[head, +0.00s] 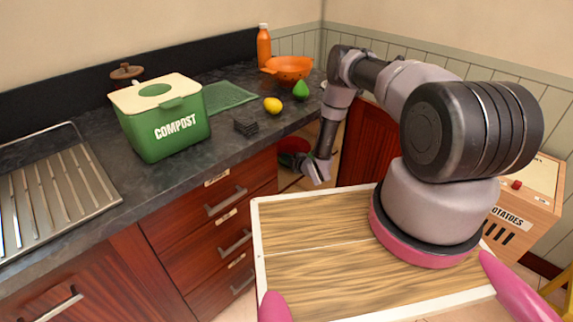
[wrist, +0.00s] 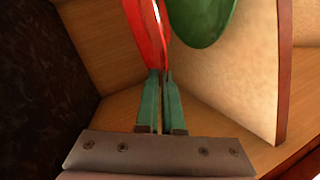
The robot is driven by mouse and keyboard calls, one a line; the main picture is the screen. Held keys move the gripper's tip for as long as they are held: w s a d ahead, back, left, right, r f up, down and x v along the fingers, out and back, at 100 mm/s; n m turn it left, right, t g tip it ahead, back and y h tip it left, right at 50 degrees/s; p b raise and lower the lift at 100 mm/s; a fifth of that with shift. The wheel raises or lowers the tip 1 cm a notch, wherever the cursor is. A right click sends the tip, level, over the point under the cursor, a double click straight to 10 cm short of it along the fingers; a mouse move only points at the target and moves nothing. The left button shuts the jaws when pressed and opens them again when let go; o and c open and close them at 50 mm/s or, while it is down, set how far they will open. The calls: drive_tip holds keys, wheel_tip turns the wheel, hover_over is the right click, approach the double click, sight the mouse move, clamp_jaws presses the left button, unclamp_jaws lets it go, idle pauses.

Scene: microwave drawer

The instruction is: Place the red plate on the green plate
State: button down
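The red plate (wrist: 148,32) stands on edge in the wrist view, its lower rim between the tips of my gripper (wrist: 160,76). The two teal fingers are close together, with the thin rim pinched between them. The green plate (wrist: 200,18) is just right of the red plate, apart from the fingers, and cut off by the top edge. In the head view, the red plate (head: 293,145) and the green plate (head: 288,159) show small in the low corner space behind my gripper (head: 319,176). Much of both plates is hidden there.
A pale panel (wrist: 250,70) stands right of the plates, and a dark wall (wrist: 40,90) is at left. Drawers (head: 215,215) are left of my arm.

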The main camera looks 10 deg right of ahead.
drive_tip(key=shift+f, duration=2.05)
drive_tip(key=shift+f, duration=0.1)
drive_tip(key=shift+f, duration=0.3)
drive_tip(key=c, duration=1.1)
unclamp_jaws()
drive_tip(key=shift+o, duration=0.2)
drive_tip(key=shift+s+d+r, duration=0.1)
drive_tip(key=shift+d+r, duration=0.05)
drive_tip(key=shift+r, duration=0.35)
drive_tip(key=v, duration=1.1)
drive_tip(key=shift+s, duration=0.4)
drive_tip(key=shift+s+d, duration=0.1)
